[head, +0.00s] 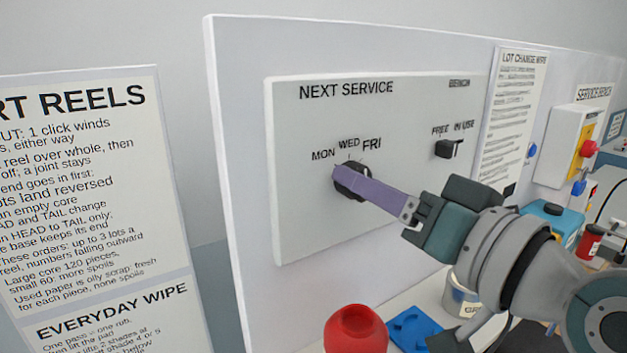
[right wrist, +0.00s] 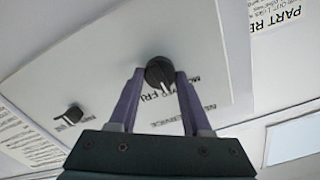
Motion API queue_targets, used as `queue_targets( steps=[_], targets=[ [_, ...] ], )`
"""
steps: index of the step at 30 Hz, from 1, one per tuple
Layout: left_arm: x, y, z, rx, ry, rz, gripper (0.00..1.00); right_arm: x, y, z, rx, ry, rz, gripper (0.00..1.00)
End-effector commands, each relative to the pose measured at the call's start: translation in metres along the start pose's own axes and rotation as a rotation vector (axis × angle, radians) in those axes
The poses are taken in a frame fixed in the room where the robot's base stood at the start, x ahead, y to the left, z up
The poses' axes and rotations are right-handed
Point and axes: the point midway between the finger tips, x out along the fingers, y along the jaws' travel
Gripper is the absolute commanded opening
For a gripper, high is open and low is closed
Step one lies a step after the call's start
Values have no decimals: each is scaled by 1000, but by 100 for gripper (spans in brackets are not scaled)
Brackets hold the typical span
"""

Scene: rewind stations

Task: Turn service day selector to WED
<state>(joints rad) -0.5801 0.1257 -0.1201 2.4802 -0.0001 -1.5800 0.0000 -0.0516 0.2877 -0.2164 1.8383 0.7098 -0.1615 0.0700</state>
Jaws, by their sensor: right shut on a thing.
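The service day selector (head: 358,190) is a round black knob on the white NEXT SERVICE panel (head: 300,225), with MON, WED and FRI printed around its top. My right gripper (head: 346,180) is shut on the knob, and its purple fingers hide part of it in the head view. In the right wrist view the knob (right wrist: 159,72) sits between the two fingertips (right wrist: 160,80). Its white pointer line faces the printed labels, around WED, close to FRI. The exact alignment is hard to tell. My left gripper is not in view.
A second black knob (head: 447,149), marked FREE and IN USE, is to the right on the same panel. A red rounded object (head: 355,330) and a blue tray (head: 410,330) stand below. A box with a red button (head: 588,148) is farther right.

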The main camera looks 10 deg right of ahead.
Motion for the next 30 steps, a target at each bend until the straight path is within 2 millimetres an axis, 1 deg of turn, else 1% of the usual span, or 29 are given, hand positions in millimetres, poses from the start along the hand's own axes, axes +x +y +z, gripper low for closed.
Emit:
queue_targets(
  steps=[6, 19, 20, 27, 28, 30],
  targets=[
    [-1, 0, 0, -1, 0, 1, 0, 0, 0, 0, 50, 0, 0, 0],
    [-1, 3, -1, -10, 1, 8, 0, 0, 0, 0, 59, 0, 0, 0],
    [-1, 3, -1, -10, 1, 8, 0, 0, 0, 0, 59, 0, 0, 50],
    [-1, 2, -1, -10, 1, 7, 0, 0, 0, 0, 59, 0, 0, 77],
    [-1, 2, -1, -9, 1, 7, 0, 0, 0, 0, 58, 0, 0, 79],
    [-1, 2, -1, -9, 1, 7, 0, 0, 0, 0, 58, 0, 0, 79]
  ],
)
